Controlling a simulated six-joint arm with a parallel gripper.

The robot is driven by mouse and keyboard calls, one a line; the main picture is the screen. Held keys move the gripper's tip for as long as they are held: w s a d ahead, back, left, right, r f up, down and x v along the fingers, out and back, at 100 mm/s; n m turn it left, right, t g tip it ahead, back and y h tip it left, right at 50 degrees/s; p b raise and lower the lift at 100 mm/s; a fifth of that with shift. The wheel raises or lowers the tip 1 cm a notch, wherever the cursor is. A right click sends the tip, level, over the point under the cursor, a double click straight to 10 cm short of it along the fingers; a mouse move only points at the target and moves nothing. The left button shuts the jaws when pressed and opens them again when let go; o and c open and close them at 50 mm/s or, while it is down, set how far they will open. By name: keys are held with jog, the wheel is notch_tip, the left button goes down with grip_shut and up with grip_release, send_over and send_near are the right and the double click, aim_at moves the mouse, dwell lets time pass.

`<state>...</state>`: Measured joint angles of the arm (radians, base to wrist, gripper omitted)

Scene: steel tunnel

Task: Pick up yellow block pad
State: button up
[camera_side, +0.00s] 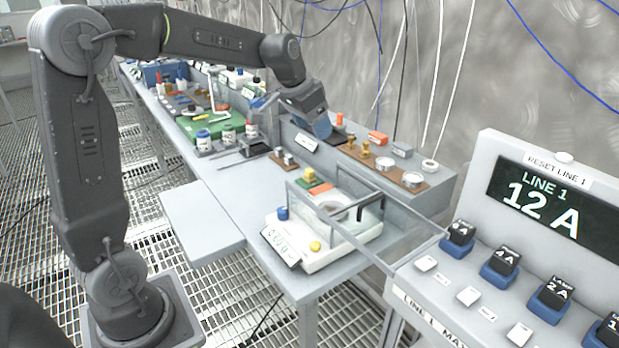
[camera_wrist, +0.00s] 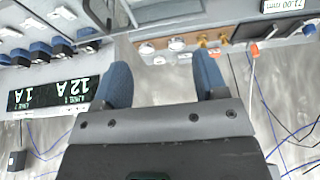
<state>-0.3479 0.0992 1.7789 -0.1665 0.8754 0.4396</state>
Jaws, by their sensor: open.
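In the side view, a small yellow-topped block (camera_side: 310,174) with green beside it sits on the bench just behind the glass-sided balance (camera_side: 340,240). It is too small to tell whether this is the yellow block pad. A round yellow knob (camera_side: 315,246) is on the balance's front. My gripper (camera_side: 322,126) has blue fingers and hangs above the back shelf, behind and above the small block, apart from it. In the wrist view my gripper (camera_wrist: 162,72) is open, with its blue fingers wide apart and nothing between them. No yellow block can be made out there.
Brass weights (camera_side: 365,148) and round white-topped pieces (camera_side: 412,180) stand on a wooden strip on the back shelf. The balance's clear walls rise in front of it. A console (camera_side: 540,195) stands at right. The grey bench front (camera_side: 240,190) is clear.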

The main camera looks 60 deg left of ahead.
jog(key=w+a+f, duration=0.7)
jog(key=w+a, duration=0.1)
jog(key=a, duration=0.4)
send_near(307, 171)
jog(key=x, duration=0.5)
jog(key=shift+w+a+f, duration=0.15)
jog(key=shift+f, duration=0.1)
jog(key=shift+x, duration=2.85)
jog(key=shift+c, duration=0.4)
jog(key=c, duration=0.6)
